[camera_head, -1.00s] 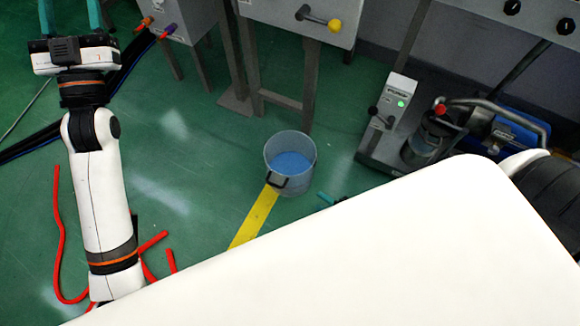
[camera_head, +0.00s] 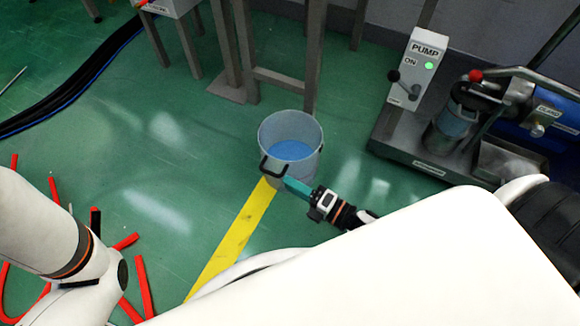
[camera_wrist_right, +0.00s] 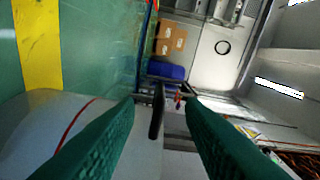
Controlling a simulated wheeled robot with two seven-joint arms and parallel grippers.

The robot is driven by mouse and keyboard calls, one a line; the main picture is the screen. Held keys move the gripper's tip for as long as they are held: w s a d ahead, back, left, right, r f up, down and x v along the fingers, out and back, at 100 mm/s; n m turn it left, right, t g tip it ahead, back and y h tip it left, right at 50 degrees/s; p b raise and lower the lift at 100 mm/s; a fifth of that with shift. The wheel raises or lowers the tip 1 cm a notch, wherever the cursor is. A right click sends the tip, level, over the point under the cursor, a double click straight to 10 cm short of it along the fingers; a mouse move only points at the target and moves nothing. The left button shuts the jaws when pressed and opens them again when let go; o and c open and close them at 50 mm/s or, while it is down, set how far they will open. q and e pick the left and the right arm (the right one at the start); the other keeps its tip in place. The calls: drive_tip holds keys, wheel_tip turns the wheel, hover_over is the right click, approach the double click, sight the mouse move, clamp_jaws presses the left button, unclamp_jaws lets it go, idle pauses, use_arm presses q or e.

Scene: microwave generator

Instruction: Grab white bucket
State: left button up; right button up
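The white bucket (camera_head: 312,165) stands upright on the green floor in the head view, with a blue inside bottom and a black handle (camera_head: 265,167) on its near left side. My right gripper (camera_head: 290,184) is at the bucket's near side, its teal fingers close to the handle. In the right wrist view the two fingers (camera_wrist_right: 159,104) are apart, with the dark handle (camera_wrist_right: 156,118) upright in the gap between them; contact cannot be told. The bucket's pale wall (camera_wrist_right: 50,110) fills the lower left there. My left gripper is outside the frames.
A yellow floor stripe (camera_head: 236,232) runs to the bucket. Metal stand legs (camera_head: 312,60) rise behind it. A pump unit (camera_head: 418,65) stands on a dark base at right. Red hoses (camera_head: 143,285) lie at lower left. Floor left of the bucket is clear.

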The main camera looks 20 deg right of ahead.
sight(272, 174)
drive_tip(key=b+x, duration=0.4)
drive_tip(key=x, duration=0.2)
drive_tip(key=shift+w+a+f, duration=0.15)
drive_tip(key=shift+w+a, duration=0.1)
drive_tip(key=shift+w, duration=0.15)
clamp_jaws()
idle(1.1)
